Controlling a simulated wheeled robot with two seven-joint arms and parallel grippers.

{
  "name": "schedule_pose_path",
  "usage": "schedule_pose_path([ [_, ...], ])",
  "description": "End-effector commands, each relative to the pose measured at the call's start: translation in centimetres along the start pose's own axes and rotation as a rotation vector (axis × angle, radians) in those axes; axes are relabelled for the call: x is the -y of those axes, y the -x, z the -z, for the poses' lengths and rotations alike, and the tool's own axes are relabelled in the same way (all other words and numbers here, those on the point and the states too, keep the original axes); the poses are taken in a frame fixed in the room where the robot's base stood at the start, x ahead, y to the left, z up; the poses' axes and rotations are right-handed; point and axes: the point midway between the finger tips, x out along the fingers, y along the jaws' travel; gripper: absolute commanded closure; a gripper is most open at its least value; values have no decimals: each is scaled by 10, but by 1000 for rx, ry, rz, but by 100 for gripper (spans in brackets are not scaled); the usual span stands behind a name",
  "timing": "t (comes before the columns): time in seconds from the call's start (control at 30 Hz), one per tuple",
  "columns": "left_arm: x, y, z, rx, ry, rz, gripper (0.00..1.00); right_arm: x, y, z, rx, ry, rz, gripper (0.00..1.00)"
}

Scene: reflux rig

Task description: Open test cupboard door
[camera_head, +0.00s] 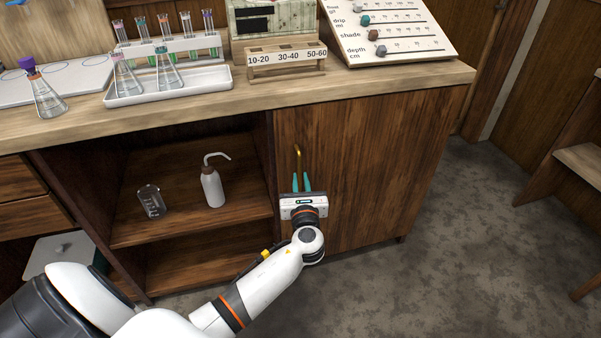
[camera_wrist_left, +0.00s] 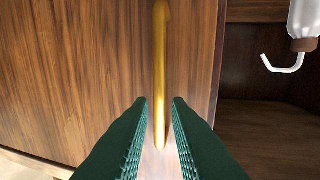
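The cupboard door (camera_head: 370,165) is a brown wooden panel under the right part of the counter, and it looks shut. Its brass bar handle (camera_head: 297,157) stands upright near the door's left edge. In the left wrist view the handle (camera_wrist_left: 160,60) runs down the middle, and its lower end lies between my finger tips. My left gripper (camera_head: 302,182) is open, with its two green fingers pointing at the handle's lower part. A gap shows on each side of the handle in the wrist view (camera_wrist_left: 159,104). Whether the fingers reach fully around it I cannot tell. My right gripper is not in view.
Left of the door is an open shelf (camera_head: 135,230) with a white wash bottle (camera_head: 212,186) and a glass beaker (camera_head: 151,201). Flasks, a test-tube rack and a slanted board (camera_head: 392,30) stand on the counter. The floor (camera_head: 460,230) right of the door is clear.

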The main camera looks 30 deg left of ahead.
Motion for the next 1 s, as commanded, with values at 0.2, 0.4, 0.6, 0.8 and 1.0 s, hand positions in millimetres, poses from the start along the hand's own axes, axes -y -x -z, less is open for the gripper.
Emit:
schedule_pose_path([
  [0.2,0,-36,-2,0,1,0,83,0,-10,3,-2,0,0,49],
  [0.4,0,-48,-1,1,1,0,83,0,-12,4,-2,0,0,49],
  [0.6,0,-49,-1,2,1,0,83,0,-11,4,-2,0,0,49],
  [0.8,0,-49,-1,2,2,0,100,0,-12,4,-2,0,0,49],
  [1.0,0,-49,-1,2,2,0,100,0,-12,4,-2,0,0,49],
])
